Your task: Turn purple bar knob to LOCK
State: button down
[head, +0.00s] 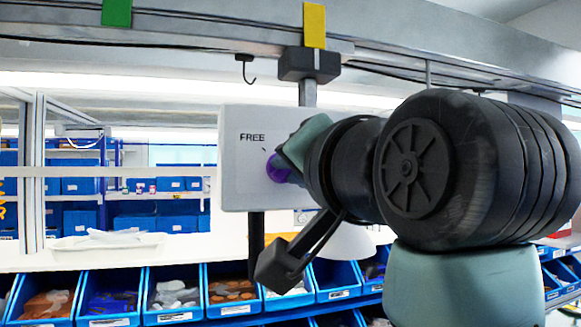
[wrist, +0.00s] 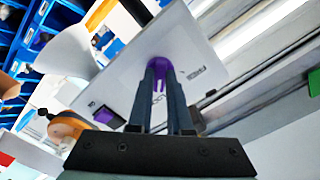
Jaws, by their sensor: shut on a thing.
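A purple bar knob (head: 277,168) sits on the front of a pale grey panel box (head: 235,185). The box carries the printed word FREE at its upper left; LOCK cannot be read in either view. In the wrist view the knob (wrist: 158,66) shows at the fingertips, and the panel (wrist: 125,85) lies tilted behind it. My gripper (wrist: 160,80) is shut on the knob, one dark finger on each side. In the head view my arm covers the gripper's fingers and the right part of the panel.
Blue bins (head: 175,290) with loose parts line the bench below the box. A black hook (head: 246,70) hangs from the rail above. A white lamp shade (head: 347,243) is below right of the box. A white tray (head: 105,245) lies at the left.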

dwell(0.3)
jog(key=c, duration=0.8)
grip_release()
jog(key=shift+c, duration=0.2)
